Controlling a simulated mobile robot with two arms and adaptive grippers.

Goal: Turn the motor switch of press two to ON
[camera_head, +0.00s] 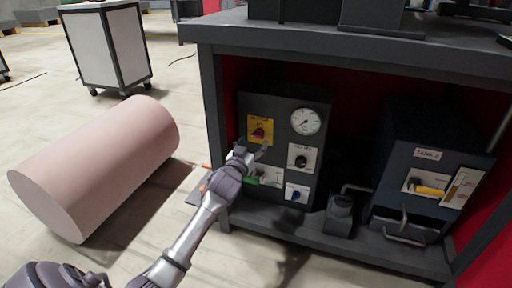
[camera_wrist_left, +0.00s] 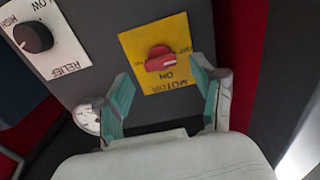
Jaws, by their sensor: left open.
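The motor switch is a red knob (camera_wrist_left: 160,59) on a yellow plate (camera_wrist_left: 133,46) lettered MOTOR and ON, upside down in the left wrist view. In the head view the knob (camera_head: 260,132) sits on the yellow plate (camera_head: 252,122), upper left on the dark press panel (camera_head: 283,108). My left gripper (camera_head: 254,150) is open and empty, just in front of and below the plate. In the left wrist view its two green-padded fingers (camera_wrist_left: 163,88) stand apart, either side of the plate's lower part, with the knob beyond the tips. I cannot tell which setting the knob points to.
A gauge (camera_head: 305,121), a RELIEF dial (camera_head: 301,157) and a blue knob (camera_head: 296,194) share the panel. A dark unit with a yellow handle (camera_head: 431,190) stands right. The bench top (camera_head: 300,38) overhangs the panel. A pink cylinder (camera_head: 95,165) lies on the floor left.

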